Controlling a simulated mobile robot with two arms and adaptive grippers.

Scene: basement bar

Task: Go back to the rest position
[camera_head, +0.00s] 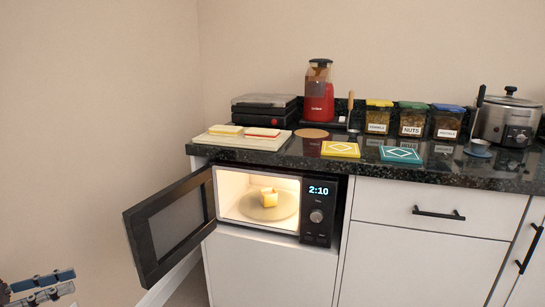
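My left gripper (72,281) shows at the lower left corner, with its two fingers apart and nothing between them. It is low and to the left of the microwave (317,213), clear of the open door (172,228). The microwave sits in the cabinet under the counter, lit inside, its display reading 2:10. My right gripper is not in view.
The open microwave door sticks out to the left. The dark counter (470,172) carries a board (243,142) with sandwich-like items, a red blender (319,103), several labelled jars (412,120) and a slow cooker (506,120). Free room lies left of the door.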

